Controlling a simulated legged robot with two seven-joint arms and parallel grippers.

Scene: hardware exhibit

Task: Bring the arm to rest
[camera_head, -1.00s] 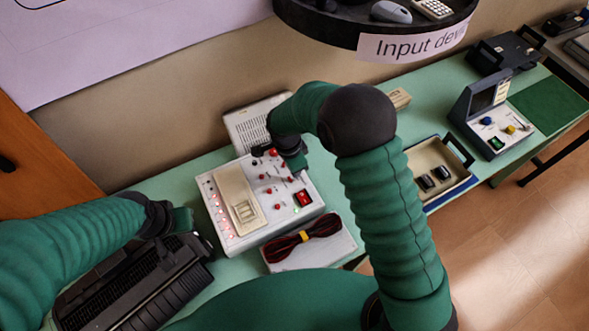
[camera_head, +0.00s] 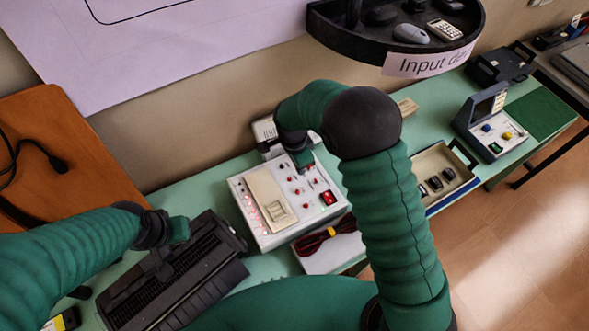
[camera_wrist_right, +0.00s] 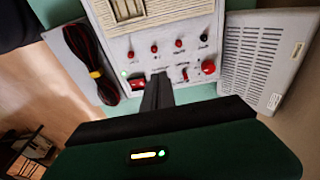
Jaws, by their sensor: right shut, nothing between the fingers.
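My right arm reaches from the lower right over the bench in the head view, bent at its dark elbow. My right gripper (camera_head: 303,158) is at the back edge of the white control box. In the right wrist view its fingers (camera_wrist_right: 157,88) are shut and empty, pointing at the box's front panel (camera_wrist_right: 160,50) with its red knobs and red switch. Whether the fingertips touch the box I cannot tell. My left gripper (camera_head: 178,229) hangs over the black typewriter-like machine (camera_head: 190,270); its fingers are too unclear to judge.
A cable bundle (camera_head: 315,242) lies on a white box in front of the control box. A vented white unit (camera_wrist_right: 265,60) stands close beside the right fingers. A tray (camera_head: 445,165) and a small console (camera_head: 490,125) stand to the right. A round black shelf (camera_head: 400,40) hangs above.

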